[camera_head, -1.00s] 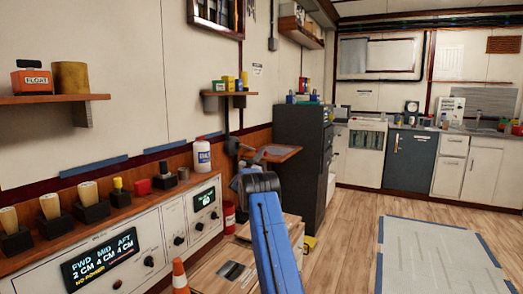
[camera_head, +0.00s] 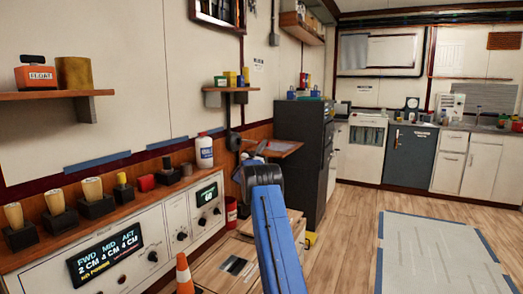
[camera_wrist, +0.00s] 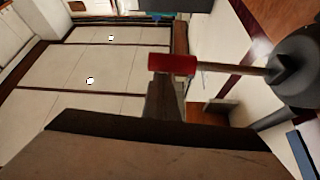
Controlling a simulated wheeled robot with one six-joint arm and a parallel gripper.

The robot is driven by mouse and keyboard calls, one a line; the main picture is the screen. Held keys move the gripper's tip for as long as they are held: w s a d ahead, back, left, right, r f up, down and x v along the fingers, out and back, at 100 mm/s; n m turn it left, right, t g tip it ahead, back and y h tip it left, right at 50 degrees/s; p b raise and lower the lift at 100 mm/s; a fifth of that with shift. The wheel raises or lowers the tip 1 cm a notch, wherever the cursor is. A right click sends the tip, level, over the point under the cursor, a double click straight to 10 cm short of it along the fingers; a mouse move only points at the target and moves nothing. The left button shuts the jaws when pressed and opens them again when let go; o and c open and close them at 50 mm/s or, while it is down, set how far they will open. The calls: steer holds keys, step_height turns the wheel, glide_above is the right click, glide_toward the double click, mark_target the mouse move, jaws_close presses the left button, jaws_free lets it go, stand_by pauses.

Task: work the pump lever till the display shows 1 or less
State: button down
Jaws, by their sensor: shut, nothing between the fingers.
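A lever with a red grip (camera_wrist: 172,64) and a thin rod shows in the wrist view; the rod runs right to a dark grey rounded body (camera_wrist: 295,68). My gripper (camera_wrist: 163,84) is shut, its fingers at the near side of the red grip; I cannot tell if they touch it. In the head view my blue arm hides the gripper and most of the lever area. A small lit display (camera_head: 207,194) is on the console's right part; its figure is too small to read surely. A larger display (camera_head: 106,256) reads FWD, MID, AFT in CM.
The white console (camera_head: 160,225) runs along the left wall under a wooden ledge with knobs and a white bottle (camera_head: 204,152). An orange cone (camera_head: 184,273) stands in front. A dark cabinet (camera_head: 302,150) is behind my arm. The floor at right is clear around a grey mat (camera_head: 440,255).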

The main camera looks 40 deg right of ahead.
steer(key=r+v, duration=0.1)
steer(key=v, duration=0.8)
steer(key=shift+a+f, duration=0.2)
steer(key=shift+a, duration=0.3)
steer(key=shift+s, duration=0.1)
step_height(320, 180, up, 8)
steer(key=n+t+y, duration=0.2)
steer(key=n+t, duration=0.3)
steer(key=n, duration=0.2)
steer(key=shift+n, duration=0.3)
steer(key=shift+r, duration=0.15)
steer(key=w+d, duration=0.4)
steer(key=d, duration=0.4)
steer(key=shift+d+r, duration=0.25)
steer(key=shift+r, duration=0.25)
